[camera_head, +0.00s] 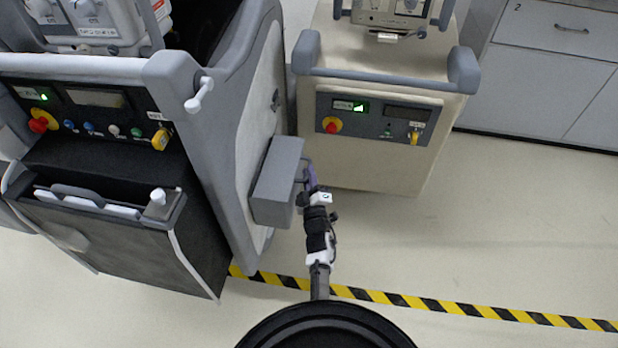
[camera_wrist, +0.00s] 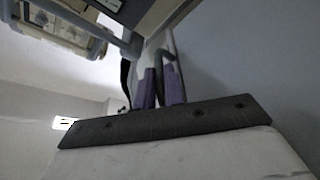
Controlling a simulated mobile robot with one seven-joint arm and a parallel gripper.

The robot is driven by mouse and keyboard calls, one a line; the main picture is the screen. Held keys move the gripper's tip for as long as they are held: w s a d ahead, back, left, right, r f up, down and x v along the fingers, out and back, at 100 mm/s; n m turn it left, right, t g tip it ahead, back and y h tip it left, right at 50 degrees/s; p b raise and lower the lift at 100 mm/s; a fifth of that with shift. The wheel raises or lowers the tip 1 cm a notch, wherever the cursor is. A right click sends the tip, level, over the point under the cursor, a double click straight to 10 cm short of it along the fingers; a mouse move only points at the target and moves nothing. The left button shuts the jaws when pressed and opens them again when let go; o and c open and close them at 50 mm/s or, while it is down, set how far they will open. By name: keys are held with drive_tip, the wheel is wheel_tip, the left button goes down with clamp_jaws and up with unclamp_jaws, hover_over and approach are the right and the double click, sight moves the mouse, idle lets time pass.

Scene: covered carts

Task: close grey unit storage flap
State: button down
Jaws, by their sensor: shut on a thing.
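The grey storage unit (camera_head: 275,185) is a box fixed to the side of the large grey and white cart. Its right face carries a thin dark handle (camera_head: 306,166), which also shows in the wrist view (camera_wrist: 163,55) as a grey curved bar. My gripper (camera_head: 311,177) is at this face, with its purple fingers (camera_wrist: 160,88) shut on the handle. The grip point is partly hidden by the fingers. A plain grey surface, seemingly the flap (camera_wrist: 225,55), fills the right of the wrist view. I cannot tell how far the flap stands open.
The large cart (camera_head: 235,130) stands close on the left, with a dark front cabinet (camera_head: 130,225). A beige cart (camera_head: 380,170) with a control panel stands just behind my gripper. Yellow-black tape (camera_head: 430,303) crosses the floor. The floor to the right is clear.

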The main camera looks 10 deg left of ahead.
drive_tip(key=shift+s+a+f, duration=0.1)
drive_tip(key=shift+a+f, duration=0.15)
drive_tip(key=c, duration=1.5)
unclamp_jaws()
drive_tip(key=shift+r, duration=0.15)
